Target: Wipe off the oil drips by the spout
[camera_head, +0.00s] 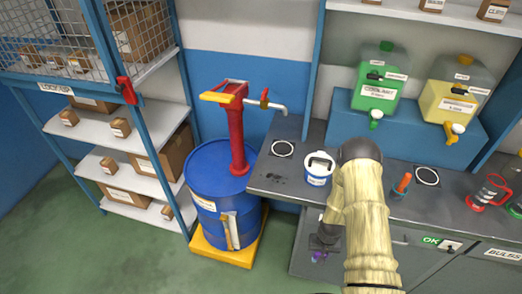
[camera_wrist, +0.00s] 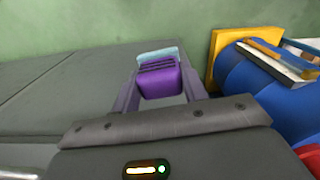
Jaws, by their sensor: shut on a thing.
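The hand pump's spout (camera_head: 277,106) juts right from the red pump (camera_head: 237,135) on the blue drum. Small dark drips (camera_head: 273,181) lie on the grey counter below and left of it, near a white ring. My gripper (camera_head: 321,249) hangs low in front of the counter's front face, below the top. It is shut on a purple block with a pale blue edge, which shows between the fingers in the wrist view (camera_wrist: 160,80).
The blue drum (camera_head: 215,182) stands on a yellow base left of the counter (camera_head: 262,168). A white and blue tub (camera_head: 318,170) stands on the counter right of the drips. Coolant (camera_head: 377,88) and yellow (camera_head: 452,101) jugs stand on a blue riser behind.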

